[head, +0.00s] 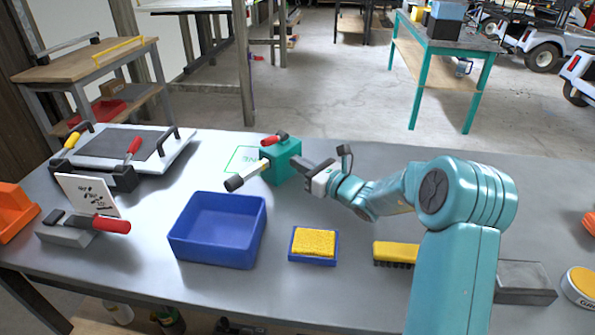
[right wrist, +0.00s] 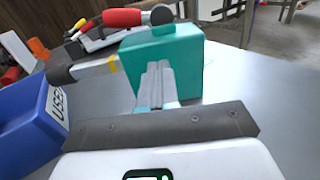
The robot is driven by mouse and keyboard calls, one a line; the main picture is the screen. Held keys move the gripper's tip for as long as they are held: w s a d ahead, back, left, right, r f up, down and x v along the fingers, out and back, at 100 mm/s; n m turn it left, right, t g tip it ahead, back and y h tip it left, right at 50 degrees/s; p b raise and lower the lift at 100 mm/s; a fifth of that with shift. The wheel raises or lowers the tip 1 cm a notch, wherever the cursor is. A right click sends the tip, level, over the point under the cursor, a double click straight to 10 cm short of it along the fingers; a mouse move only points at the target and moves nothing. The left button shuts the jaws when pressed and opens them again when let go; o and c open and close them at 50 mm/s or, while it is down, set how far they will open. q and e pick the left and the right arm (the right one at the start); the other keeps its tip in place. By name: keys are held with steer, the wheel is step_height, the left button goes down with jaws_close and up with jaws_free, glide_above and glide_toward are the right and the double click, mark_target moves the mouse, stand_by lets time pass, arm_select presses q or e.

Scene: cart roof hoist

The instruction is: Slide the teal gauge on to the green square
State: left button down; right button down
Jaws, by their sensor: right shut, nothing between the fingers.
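The teal gauge (head: 284,165) is a block with a red-handled part on top and a dark-tipped light rod sticking out to the left. It stands upright on the grey bench. My right gripper (head: 297,162) is shut and empty at the gauge's right side. In the right wrist view, its fingers (right wrist: 155,78) point at the gauge's teal face (right wrist: 185,65); contact is unclear. My left gripper is out of view.
A blue bin (head: 218,230) stands in front of the square. A yellow sponge in a blue tray (head: 314,245) and a yellow brush (head: 395,253) lie nearer. A clamp press (head: 120,150) and a white card (head: 87,194) are at left.

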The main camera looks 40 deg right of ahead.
mark_target(271, 152)
steer(key=shift+f, duration=0.65)
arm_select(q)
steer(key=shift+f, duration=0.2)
arm_select(e)
steer(key=shift+w+a, duration=0.1)
steer(key=shift+w, duration=0.35)
